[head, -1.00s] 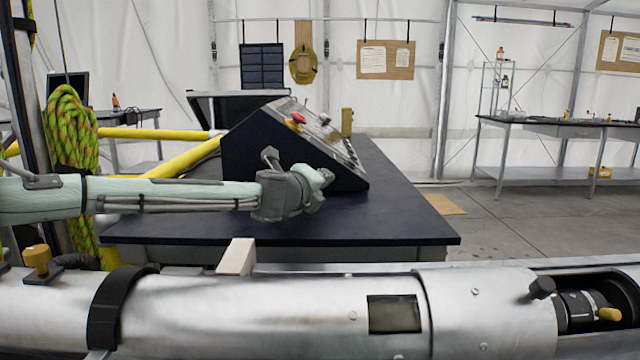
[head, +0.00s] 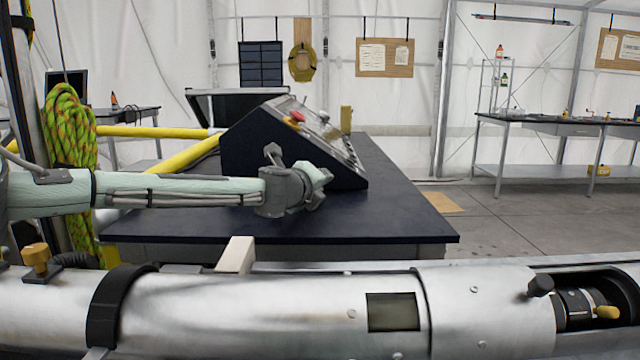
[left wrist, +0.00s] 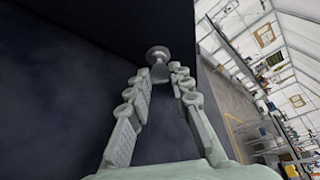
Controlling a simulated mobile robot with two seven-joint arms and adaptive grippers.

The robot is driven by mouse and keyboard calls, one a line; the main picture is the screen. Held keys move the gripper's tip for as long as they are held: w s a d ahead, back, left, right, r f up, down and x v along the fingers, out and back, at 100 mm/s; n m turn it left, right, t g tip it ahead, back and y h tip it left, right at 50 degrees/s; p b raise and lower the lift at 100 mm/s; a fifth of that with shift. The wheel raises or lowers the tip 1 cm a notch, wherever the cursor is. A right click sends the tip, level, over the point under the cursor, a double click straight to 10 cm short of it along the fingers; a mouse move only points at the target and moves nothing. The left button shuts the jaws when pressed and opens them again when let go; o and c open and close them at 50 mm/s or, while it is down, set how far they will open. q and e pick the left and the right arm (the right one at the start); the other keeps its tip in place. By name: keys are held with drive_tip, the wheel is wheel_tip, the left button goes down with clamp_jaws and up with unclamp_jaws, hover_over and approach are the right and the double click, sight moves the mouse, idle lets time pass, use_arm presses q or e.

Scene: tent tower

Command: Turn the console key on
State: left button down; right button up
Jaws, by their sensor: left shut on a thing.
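The dark wedge-shaped console (head: 245,143) stands on the dark table in the head view. The key (left wrist: 158,54) shows in the left wrist view as a round metal knob against the console's dark face. My left gripper (left wrist: 160,72) is shut on it, with a fingertip at each side. How far the key is turned cannot be told. My right gripper is not in view.
The console's sloped panel carries a red button (head: 297,117) and several controls. The dark table (head: 400,220) is bare to the right and in front. A large metal cylinder (head: 250,310) lies across the foreground. A coiled green rope (head: 68,135) hangs at the left.

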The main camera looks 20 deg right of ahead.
use_arm(q)
drive_tip(key=m, duration=0.1)
drive_tip(key=m+y, duration=0.2)
drive_tip(key=shift+d+r+m, duration=0.2)
drive_tip(key=shift+r+m, duration=0.05)
drive_tip(key=shift+m, duration=0.05)
drive_tip(key=m+y, duration=0.2)
drive_tip(key=m, duration=0.1)
drive_tip(key=shift+s+d+y, duration=0.1)
drive_tip(key=shift+d+y, duration=0.05)
drive_tip(key=shift+y, duration=0.25)
drive_tip(key=shift+m+t, duration=0.3)
drive_tip(key=shift+m, duration=0.1)
drive_tip(key=c, duration=1.6)
unclamp_jaws()
drive_tip(key=shift+c, duration=0.2)
drive_tip(key=v, duration=1.2)
drive_tip(key=shift+r, duration=0.15)
